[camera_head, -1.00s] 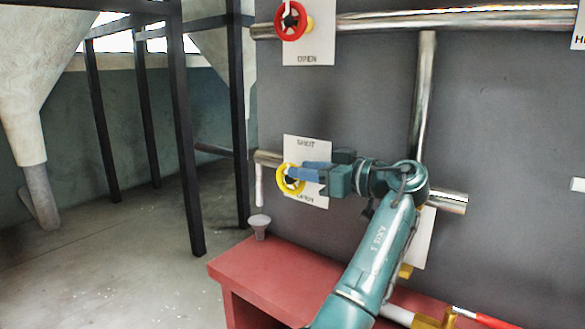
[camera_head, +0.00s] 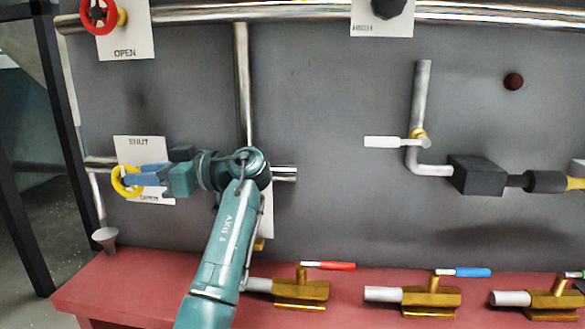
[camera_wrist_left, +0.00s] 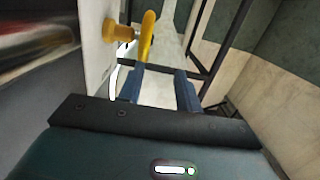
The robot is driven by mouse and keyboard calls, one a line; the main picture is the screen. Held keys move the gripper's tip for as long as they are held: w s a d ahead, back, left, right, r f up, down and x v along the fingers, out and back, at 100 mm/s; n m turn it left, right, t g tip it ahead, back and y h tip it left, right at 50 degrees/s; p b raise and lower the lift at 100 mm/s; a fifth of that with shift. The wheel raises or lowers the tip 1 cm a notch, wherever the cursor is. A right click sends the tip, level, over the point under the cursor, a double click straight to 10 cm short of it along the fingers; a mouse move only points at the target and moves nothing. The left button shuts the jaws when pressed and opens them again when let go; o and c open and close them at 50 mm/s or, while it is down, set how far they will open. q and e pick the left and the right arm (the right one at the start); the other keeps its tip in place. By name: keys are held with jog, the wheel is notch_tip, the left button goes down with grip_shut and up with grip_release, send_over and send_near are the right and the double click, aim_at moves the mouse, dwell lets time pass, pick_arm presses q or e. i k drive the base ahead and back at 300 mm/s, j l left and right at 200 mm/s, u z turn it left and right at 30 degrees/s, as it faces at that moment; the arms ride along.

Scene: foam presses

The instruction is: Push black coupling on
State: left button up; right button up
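A black coupling (camera_head: 546,182) shows at the right of the head view, with a short dark neck between it and a black box (camera_head: 478,175) on the grey wall. A yellow part (camera_head: 576,184) adjoins its right end and is cut off by the frame. I cannot tell how far the coupling is pushed on. My left gripper (camera_head: 136,180) is far to the left, at a yellow handwheel (camera_head: 119,182). In the left wrist view, the gripper (camera_wrist_left: 160,76) has its blue fingers apart, with the handwheel (camera_wrist_left: 148,36) by the left fingertip. My right gripper is out of view.
A red bench (camera_head: 130,284) runs below the wall and carries several brass valves (camera_head: 300,292) with coloured levers. A bent grey pipe (camera_head: 420,120) with a white lever (camera_head: 382,142) leads to the black box. A chrome pipe (camera_head: 300,14) runs along the top.

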aim_at(532, 182)
jog(key=k, duration=0.9)
